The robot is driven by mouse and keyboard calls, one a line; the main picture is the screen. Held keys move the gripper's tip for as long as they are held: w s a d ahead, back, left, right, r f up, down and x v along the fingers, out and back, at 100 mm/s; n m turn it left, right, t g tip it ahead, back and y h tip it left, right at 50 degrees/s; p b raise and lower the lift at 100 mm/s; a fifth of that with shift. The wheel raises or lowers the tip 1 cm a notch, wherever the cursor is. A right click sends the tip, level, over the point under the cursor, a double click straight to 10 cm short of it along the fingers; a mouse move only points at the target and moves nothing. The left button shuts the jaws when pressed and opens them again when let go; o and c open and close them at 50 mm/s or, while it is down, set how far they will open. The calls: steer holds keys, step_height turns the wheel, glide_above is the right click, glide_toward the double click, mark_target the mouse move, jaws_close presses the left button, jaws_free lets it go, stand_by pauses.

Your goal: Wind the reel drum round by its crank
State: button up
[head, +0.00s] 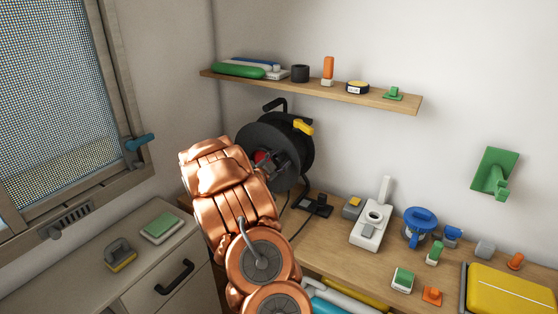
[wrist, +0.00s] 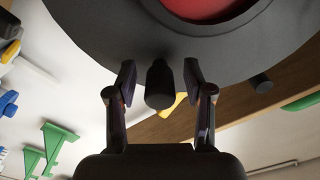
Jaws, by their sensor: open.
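The reel drum (head: 300,155) is a black disc with a red hub, standing on the bench against the wall beneath the shelf. In the wrist view its dark face (wrist: 95,25) and red hub (wrist: 195,8) fill the top. A black cylindrical knob, apparently the crank's handle (wrist: 160,85), stands out between my fingers. My gripper (wrist: 159,72) is open, one finger on each side of the knob, with a visible gap on both sides. In the head view my copper arm covers the drum's lower left and most of the gripper; the crank cannot be made out there.
A wooden shelf (head: 380,101) with small items runs above the drum, near its top. A yellow part (head: 302,127) sits at the drum's upper right. The bench right of the drum holds a white device (head: 371,226), a blue round item (head: 418,225) and a yellow case (head: 510,292).

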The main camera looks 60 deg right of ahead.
jaws_close()
stand_by(0.3)
stand_by(0.3)
